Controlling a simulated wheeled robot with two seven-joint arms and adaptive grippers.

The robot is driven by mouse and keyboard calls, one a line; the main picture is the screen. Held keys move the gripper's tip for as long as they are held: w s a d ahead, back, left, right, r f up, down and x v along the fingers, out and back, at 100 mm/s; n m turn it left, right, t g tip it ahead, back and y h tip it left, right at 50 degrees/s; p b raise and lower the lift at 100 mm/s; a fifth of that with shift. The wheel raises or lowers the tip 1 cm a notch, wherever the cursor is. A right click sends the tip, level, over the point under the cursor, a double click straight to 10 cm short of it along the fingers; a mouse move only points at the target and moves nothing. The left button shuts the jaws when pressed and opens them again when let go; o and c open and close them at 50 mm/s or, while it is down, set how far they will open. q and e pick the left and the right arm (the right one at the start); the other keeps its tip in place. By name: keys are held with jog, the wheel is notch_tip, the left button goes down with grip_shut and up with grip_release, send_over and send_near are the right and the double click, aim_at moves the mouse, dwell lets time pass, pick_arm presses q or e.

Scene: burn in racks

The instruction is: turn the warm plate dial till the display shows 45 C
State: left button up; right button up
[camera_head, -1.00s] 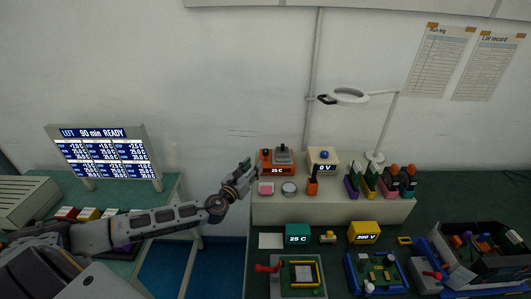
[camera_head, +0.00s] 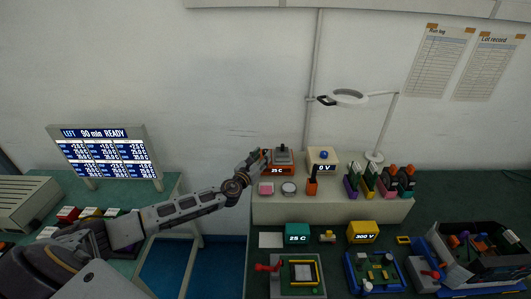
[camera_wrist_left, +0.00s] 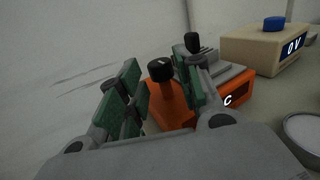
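The warm plate (camera_head: 286,163) is an orange unit with a grey top, on the raised shelf in the head view. Its display (camera_head: 279,170) appears to read 25 C, its left end close to my gripper. In the left wrist view, the warm plate's orange body (camera_wrist_left: 178,115) carries an upright dial with a black cap (camera_wrist_left: 160,70). Only the "C" of its display shows there. My left gripper (camera_head: 262,155) is at the left end of the warm plate. Its green-padded fingers (camera_wrist_left: 158,90) are open, one on each side of the dial, with gaps visible. My right gripper is not in view.
A beige unit (camera_head: 323,155) with a blue knob reads 0 V just right of the plate. A pink block (camera_head: 266,188) and round dish (camera_head: 289,188) lie in front. A magnifier lamp (camera_head: 347,97) stands behind. A teal box (camera_head: 297,232) below also reads 25 C.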

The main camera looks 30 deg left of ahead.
aim_at(265, 152)
pick_arm(q)
jog(key=shift+w+d, duration=0.1)
jog(key=shift+w, duration=1.6)
jog(key=c, duration=0.8)
jog(key=shift+o, duration=0.2)
